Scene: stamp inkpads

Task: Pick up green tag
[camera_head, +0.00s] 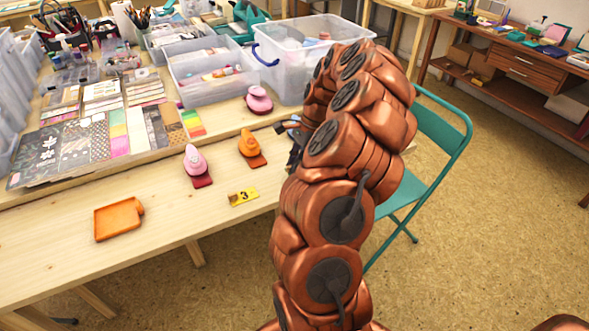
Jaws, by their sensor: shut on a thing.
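My gripper (294,152) shows only as a dark sliver at the left edge of my copper arm, over the right part of the wooden table (60,262). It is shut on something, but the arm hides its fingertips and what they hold. I see no green tag in the open. A yellow tag marked 3 (243,197) lies flat near the table's front edge, left of my arm.
A pink stamp (196,161) and an orange stamp (250,145) stand on inkpads behind the yellow tag. An orange tray (118,219) lies at the front left. Another pink stamp (259,99), patterned papers (62,148) and clear bins (213,80) are farther back. A teal chair (440,165) stands right.

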